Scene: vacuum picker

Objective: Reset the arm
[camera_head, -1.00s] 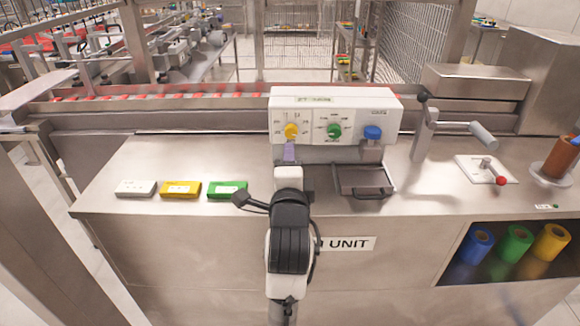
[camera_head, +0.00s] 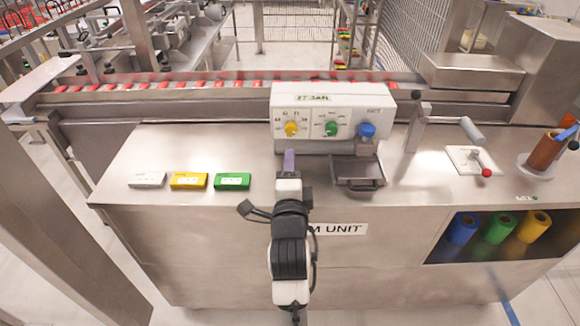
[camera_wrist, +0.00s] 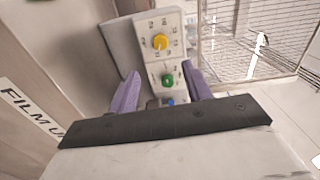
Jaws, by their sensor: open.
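My gripper (camera_head: 289,160) points away from the robot, toward the white control box, at the front edge of the steel counter (camera_head: 120,165). In the wrist view its two purple fingers (camera_wrist: 162,92) stand wide apart with nothing between them touching. The white control box (camera_head: 350,97) stands on the counter beyond the fingers. It carries a yellow knob (camera_head: 291,129), a green knob (camera_head: 331,129) and a blue knob (camera_head: 367,131). In the wrist view the yellow knob (camera_wrist: 160,42) and green knob (camera_wrist: 168,80) show clear, and the blue one is partly hidden by my gripper.
White (camera_head: 148,180), yellow (camera_head: 189,181) and green (camera_head: 233,181) packs lie left of my arm. A steel tray (camera_head: 357,171) sits right of it. A crank lever (camera_head: 470,129) and red-tipped switch (camera_head: 486,172) are farther right. A conveyor (camera_head: 200,85) runs behind.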

